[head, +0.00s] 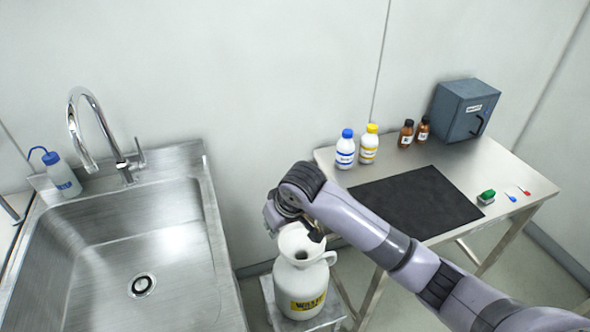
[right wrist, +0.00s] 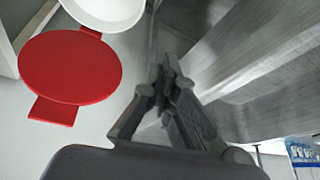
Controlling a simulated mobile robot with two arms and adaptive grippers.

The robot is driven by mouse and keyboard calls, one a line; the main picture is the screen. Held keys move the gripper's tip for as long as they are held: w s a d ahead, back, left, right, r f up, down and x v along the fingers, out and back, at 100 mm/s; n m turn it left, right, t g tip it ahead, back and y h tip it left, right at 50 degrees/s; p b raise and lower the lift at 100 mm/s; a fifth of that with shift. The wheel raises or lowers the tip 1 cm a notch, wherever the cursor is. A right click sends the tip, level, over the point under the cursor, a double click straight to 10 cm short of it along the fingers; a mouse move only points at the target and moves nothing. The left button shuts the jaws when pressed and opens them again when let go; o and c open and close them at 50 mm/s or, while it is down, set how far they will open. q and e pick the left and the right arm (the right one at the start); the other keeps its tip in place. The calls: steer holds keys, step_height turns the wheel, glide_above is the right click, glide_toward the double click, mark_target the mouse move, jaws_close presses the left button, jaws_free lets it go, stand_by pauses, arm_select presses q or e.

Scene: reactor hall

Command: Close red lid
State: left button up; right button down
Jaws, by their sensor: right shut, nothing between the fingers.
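The red lid (right wrist: 70,67) shows in the right wrist view as a flat round disc with a tab at each end. It stands open beside the rim of a white funnel (right wrist: 108,12). In the head view the funnel (head: 298,242) sits on a white waste jug (head: 300,285); the lid is hidden there, probably behind my arm. My right gripper (head: 314,232) is at the funnel's upper edge in the head view. Its fingers (right wrist: 166,72) are shut and empty, to the right of the lid in the wrist view, with a gap between. My left gripper is not in view.
A steel sink (head: 140,255) lies left of the jug. The jug stands on a low stand (head: 335,310). A steel table (head: 520,190) at right holds a black mat (head: 420,200), several bottles and a grey box (head: 465,110).

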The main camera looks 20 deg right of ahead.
steer(key=w+d+r+m+h, duration=0.1)
steer(key=w+d+r+m, duration=0.1)
steer(key=w+d+r, duration=0.4)
steer(key=w+d+r+m+h, duration=0.1)
steer(key=w+d+r, duration=0.2)
steer(key=w+r, duration=0.4)
steer(key=p+x, duration=0.2)
steer(key=x, duration=0.6)
steer(key=s+p, duration=0.1)
steer(key=s, duration=0.1)
steer(key=s+p, duration=0.1)
steer(key=shift+s+d+f+t+p, duration=0.2)
steer(key=shift+s+f+t+p, duration=0.1)
steer(key=shift+s+t, duration=0.1)
steer(key=shift+d, duration=0.1)
